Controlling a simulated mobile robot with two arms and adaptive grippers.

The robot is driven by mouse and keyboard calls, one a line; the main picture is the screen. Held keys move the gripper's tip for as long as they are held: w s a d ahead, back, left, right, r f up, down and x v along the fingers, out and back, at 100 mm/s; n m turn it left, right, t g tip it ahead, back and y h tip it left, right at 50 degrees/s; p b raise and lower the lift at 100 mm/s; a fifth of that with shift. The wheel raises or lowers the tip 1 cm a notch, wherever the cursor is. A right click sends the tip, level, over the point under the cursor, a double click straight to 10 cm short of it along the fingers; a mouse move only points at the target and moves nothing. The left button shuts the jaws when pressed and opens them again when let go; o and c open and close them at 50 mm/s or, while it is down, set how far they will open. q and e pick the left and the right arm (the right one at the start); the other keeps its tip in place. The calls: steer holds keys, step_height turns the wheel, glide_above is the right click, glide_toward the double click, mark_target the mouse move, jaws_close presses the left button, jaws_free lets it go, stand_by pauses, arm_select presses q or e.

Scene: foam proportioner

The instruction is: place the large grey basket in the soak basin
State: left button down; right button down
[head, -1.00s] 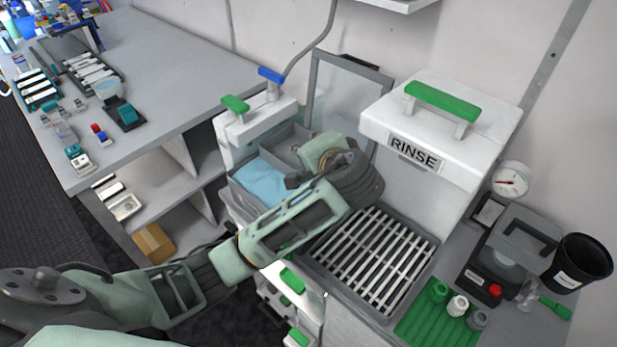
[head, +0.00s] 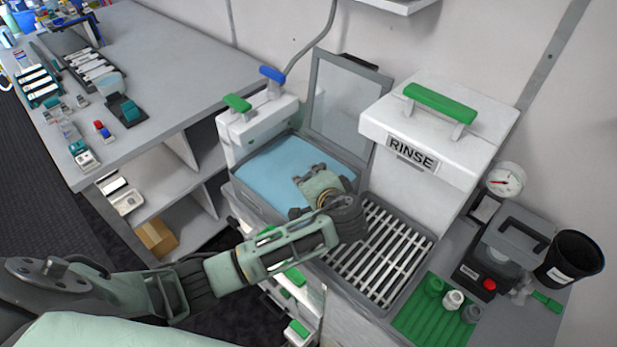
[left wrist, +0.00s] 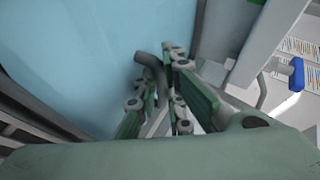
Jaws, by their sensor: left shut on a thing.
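The soak basin (head: 235,190) is a grey-rimmed tank filled with opaque blue liquid, its framed lid (head: 342,100) raised behind it. My left gripper (head: 309,175) reaches over the basin's right part, fingers low at the liquid. In the left wrist view, the fingers (left wrist: 160,85) are shut on a dark grey curved piece (left wrist: 150,66), which seems to be the top of the large grey basket. The rest of the basket does not show and looks to be under the liquid. Whether it touches the bottom cannot be told. My right gripper is not in view.
A white rinse unit (head: 430,125) and a slatted grate (head: 385,260) stand right of the basin. A gauge (head: 506,180) and black cup (head: 575,262) are far right.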

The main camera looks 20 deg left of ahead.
arm_select(q)
steer(key=shift+f, duration=0.1)
steer(key=shift+f, duration=0.5)
steer(key=c, duration=1.8)
jaws_free()
steer(key=shift+c, duration=0.2)
steer(key=r+b+v, duration=0.1)
steer(key=b+v, duration=0.1)
steer(key=v, duration=1)
steer(key=shift+r, duration=0.2)
